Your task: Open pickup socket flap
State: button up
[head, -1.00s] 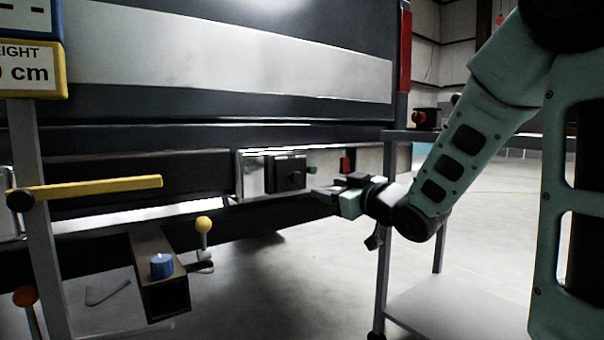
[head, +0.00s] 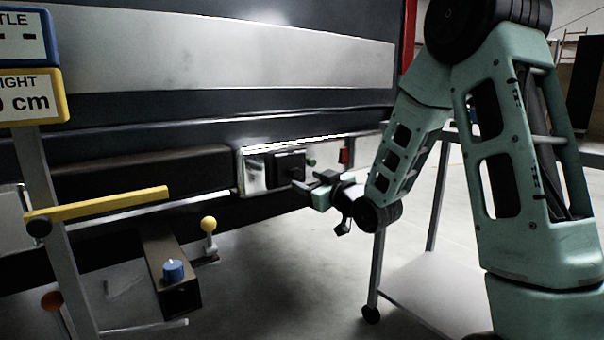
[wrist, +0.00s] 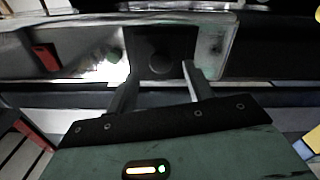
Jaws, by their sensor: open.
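The pickup socket is a dark square box with a flap (head: 289,166) on a shiny metal plate (head: 254,174) on the pickup's rear. In the wrist view the dark flap (wrist: 160,62) shows a round boss, in line with the space between my fingers. It looks closed. My gripper (head: 301,185) is open, just in front of and slightly below the socket box. In the wrist view its two fingers (wrist: 158,82) are spread with nothing between them. I cannot tell whether a fingertip touches the flap.
A green knob (head: 311,162) and a red part (head: 344,156) sit right of the socket. A grey cart (head: 420,285) stands at right. The tow hitch tube (head: 165,255) with a blue cap, a yellow-knobbed lever (head: 209,226) and a yellow bar (head: 105,201) are at left.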

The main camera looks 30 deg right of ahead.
aim_at(298, 175)
jog(key=shift+w, duration=1.75)
grip_shut()
jog(key=shift+p, duration=0.3)
jog(key=shift+r, duration=0.15)
